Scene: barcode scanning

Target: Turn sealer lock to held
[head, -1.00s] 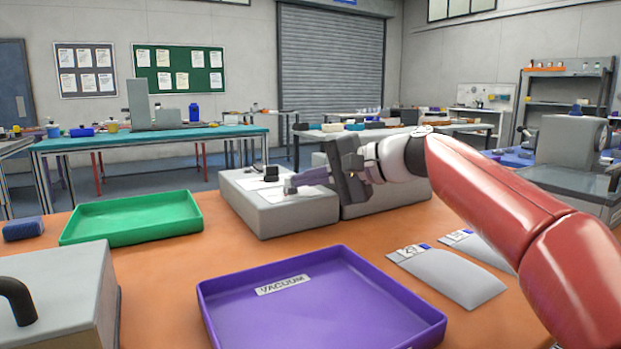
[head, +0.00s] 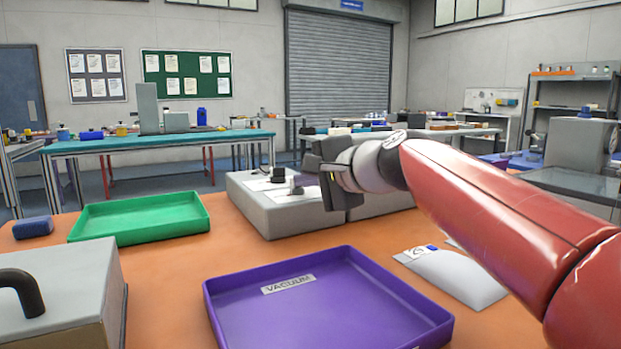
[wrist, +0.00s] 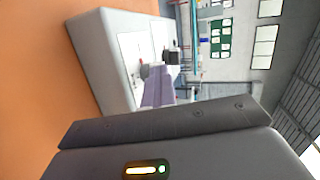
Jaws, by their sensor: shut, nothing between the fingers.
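The sealer appears to be the pale grey box (head: 285,214) at the back middle of the orange table, with white label panels on top. A black knob (head: 279,174) stands on its top, and a small grey knob (head: 296,187) is beside it, nearer my gripper. My gripper (head: 302,181) is shut and empty, low over the right part of the box. In the wrist view, the pale purple fingers (wrist: 157,91) point at the grey knob (wrist: 147,71), with the black knob (wrist: 171,58) just beyond. I cannot tell whether the fingertips touch the grey knob.
A purple tray (head: 228,322) marked VACUUM lies in front, and a green tray (head: 130,238) lies left. A grey case (head: 75,275) with a black handle stands front left. A grey pouch (head: 455,276) lies under my red arm. A second grey block adjoins the box on the right.

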